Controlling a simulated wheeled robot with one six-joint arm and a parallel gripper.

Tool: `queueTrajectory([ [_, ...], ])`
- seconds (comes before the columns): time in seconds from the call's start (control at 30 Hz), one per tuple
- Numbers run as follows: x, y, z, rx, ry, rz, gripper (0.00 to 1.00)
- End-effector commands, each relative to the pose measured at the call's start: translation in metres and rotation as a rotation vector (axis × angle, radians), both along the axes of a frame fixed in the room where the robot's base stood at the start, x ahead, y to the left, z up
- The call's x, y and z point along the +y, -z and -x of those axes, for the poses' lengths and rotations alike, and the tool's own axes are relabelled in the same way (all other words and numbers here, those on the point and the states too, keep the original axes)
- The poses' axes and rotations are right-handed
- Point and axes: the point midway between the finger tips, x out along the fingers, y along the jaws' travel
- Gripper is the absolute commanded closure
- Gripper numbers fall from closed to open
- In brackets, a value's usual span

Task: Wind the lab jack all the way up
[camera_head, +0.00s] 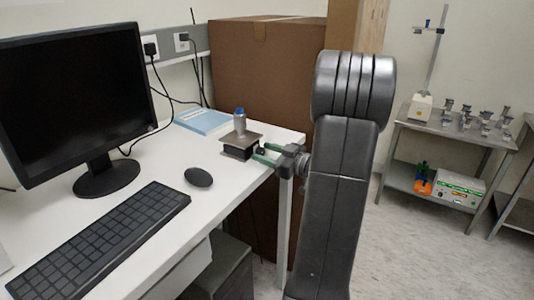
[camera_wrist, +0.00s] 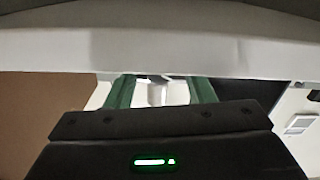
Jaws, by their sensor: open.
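The lab jack (camera_head: 240,137) stands on the white desk near its right edge, with a flat grey top plate and a dark lower part. It looks low. A small grey bottle with a blue cap (camera_head: 239,121) stands upright on the plate. My gripper (camera_head: 264,154) reaches in from the right, its green fingers apart at the jack's right side. A small dark part, perhaps the jack's knob, shows by the fingertips; I cannot tell whether they touch it. In the wrist view the green fingers of my gripper (camera_wrist: 161,88) are spread, with a blurred pale shape between them.
A monitor (camera_head: 78,100), a keyboard (camera_head: 100,240) and a mouse (camera_head: 198,177) stand left of the jack. A blue book (camera_head: 203,121) lies behind it. A large cardboard box (camera_head: 265,65) stands behind the desk. A metal trolley (camera_head: 450,135) with small parts is at right.

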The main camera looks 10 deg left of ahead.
Motion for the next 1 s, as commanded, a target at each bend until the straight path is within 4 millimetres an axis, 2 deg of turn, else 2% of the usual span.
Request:
queueTrajectory([
  [0.07, -0.0001, 0.0001, 0.0000, 0.000, 0.000, 0.000, 0.53],
  [0.2, -0.0002, 0.0001, 0.0001, 0.000, 0.000, 0.000, 0.81],
  [0.3, -0.0003, 0.0001, 0.0001, 0.000, 0.000, 0.000, 0.96],
  [0.57, -0.0004, 0.0042, 0.0000, 0.060, 0.000, -0.022, 0.96],
  [1.0, -0.0006, 0.0027, -0.0005, 0.352, 0.000, -0.127, 0.96],
])
